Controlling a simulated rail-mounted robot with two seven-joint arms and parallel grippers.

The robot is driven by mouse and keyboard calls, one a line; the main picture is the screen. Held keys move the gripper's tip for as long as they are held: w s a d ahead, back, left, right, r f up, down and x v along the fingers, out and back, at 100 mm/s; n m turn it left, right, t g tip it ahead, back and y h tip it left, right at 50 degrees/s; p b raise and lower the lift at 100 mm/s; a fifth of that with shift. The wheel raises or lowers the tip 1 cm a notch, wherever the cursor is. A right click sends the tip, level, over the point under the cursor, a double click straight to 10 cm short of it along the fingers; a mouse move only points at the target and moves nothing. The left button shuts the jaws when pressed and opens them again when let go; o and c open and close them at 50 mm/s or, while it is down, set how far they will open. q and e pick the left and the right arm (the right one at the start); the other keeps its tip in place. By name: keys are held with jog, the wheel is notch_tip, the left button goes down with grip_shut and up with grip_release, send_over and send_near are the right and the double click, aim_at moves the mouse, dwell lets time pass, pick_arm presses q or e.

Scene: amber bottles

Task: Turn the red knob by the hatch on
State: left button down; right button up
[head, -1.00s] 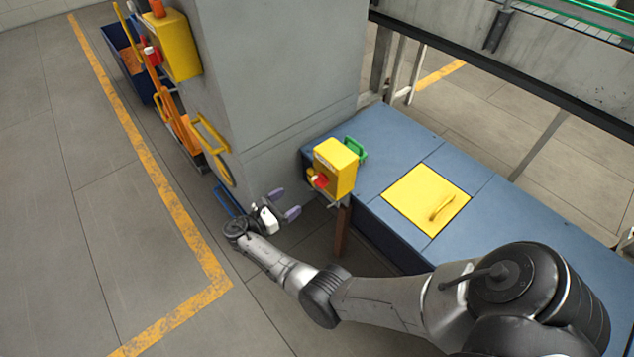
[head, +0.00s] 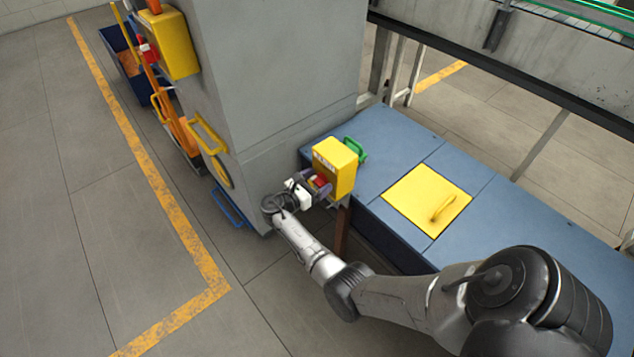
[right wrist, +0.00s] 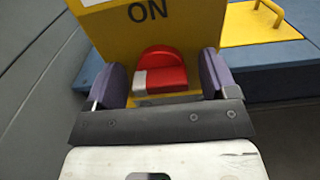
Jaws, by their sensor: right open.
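The red knob (head: 319,181) sits on the front of a yellow box (head: 335,167) beside the yellow hatch (head: 428,200). In the right wrist view the red knob (right wrist: 161,72) has a pale mark on its left side, and the yellow box (right wrist: 205,25) reads "ON" above it. My right gripper (head: 317,188) is at the box front. Its purple fingers (right wrist: 163,82) are open, one on each side of the knob, with visible gaps between fingers and knob. My left gripper is not in view.
The hatch is set in a blue bench (head: 520,230). A green handle (head: 355,149) is behind the yellow box. A grey pillar (head: 280,80) rises to the left, with another yellow box (head: 176,45) on it. Open floor (head: 90,220) lies at left.

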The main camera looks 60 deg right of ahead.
jog(key=shift+c, duration=0.2)
jog(key=c, duration=0.9)
